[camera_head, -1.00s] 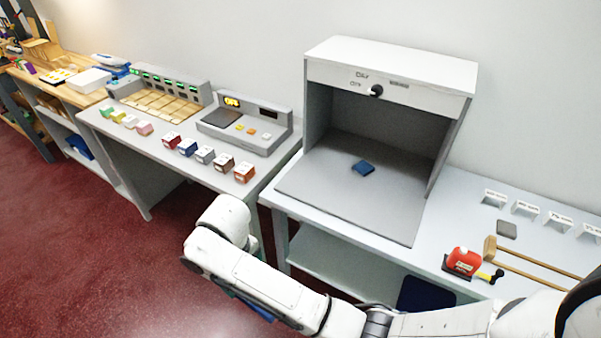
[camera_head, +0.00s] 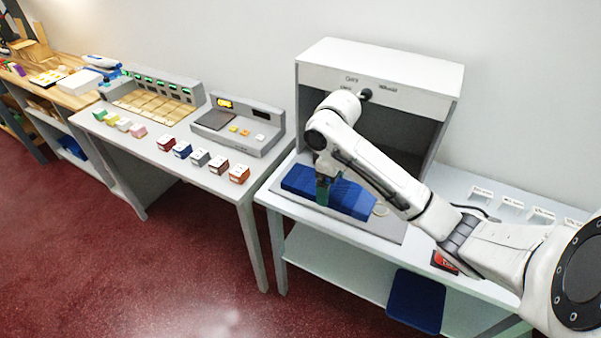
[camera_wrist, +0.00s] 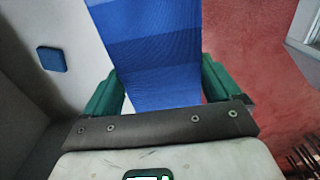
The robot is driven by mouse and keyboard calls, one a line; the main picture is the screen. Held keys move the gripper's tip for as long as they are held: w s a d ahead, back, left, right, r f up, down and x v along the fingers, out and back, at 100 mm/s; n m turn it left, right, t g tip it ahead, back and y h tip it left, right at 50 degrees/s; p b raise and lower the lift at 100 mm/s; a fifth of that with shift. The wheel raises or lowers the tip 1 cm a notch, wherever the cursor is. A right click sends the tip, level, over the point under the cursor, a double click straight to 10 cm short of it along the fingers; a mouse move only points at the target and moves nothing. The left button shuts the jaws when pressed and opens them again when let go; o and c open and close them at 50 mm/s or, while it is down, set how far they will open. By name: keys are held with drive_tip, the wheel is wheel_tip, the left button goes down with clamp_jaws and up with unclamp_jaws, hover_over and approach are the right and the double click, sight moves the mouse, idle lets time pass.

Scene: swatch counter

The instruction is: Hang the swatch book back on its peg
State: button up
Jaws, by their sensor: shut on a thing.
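The swatch book (camera_head: 350,199) is a long blue fan of cloth in several shades, with a pale ring at its right end. My gripper (camera_head: 322,188) is shut on it, its green fingers on either side, and holds it at the front of the grey booth. In the wrist view the swatch book (camera_wrist: 158,50) runs up between the two green fingers of my gripper (camera_wrist: 160,88). I cannot make out the peg in these views. I cannot tell whether the book touches the booth floor.
Paint-like blocks (camera_head: 201,157) line the left counter. Small cards (camera_head: 511,201) stand on the right counter.

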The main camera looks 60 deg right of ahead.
drive_tip(key=s+d, duration=0.1)
drive_tip(key=s, duration=0.1)
drive_tip(key=s+d, duration=0.1)
drive_tip(key=s, duration=0.2)
drive_tip(key=s+d+r, duration=0.1)
drive_tip(key=s+d, duration=0.1)
drive_tip(key=shift+s+p, duration=0.3)
drive_tip(key=shift+w+d, duration=0.1)
